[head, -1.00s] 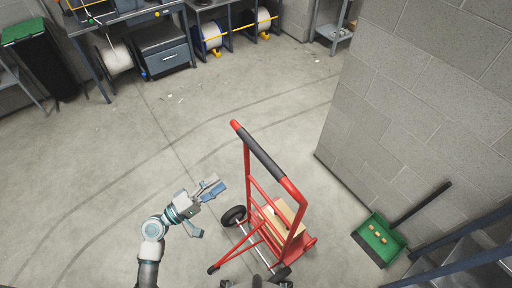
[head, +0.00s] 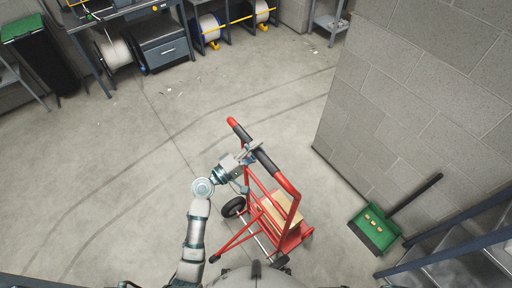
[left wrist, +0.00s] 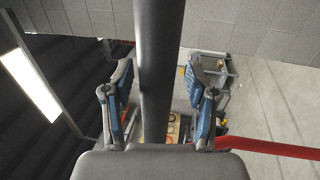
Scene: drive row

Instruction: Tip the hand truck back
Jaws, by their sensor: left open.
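The red hand truck (head: 247,184) stands on the concrete floor with a black grip sleeve (head: 268,161) on its top bar. A tan box (head: 279,211) sits low on it, and a black wheel (head: 233,207) shows at its left. My left gripper (head: 251,153) is at the top bar, by the dark sleeve. In the left wrist view its two blue-padded fingers (left wrist: 163,112) are spread on either side of the dark bar (left wrist: 161,60), open and not closed on it. My right gripper is not in view.
A block wall (head: 420,100) stands to the right. A green dustpan (head: 376,229) lies on the floor near it, beside a metal stair or rack (head: 455,250). Benches and cable reels (head: 209,30) line the back. The floor left of the truck is clear.

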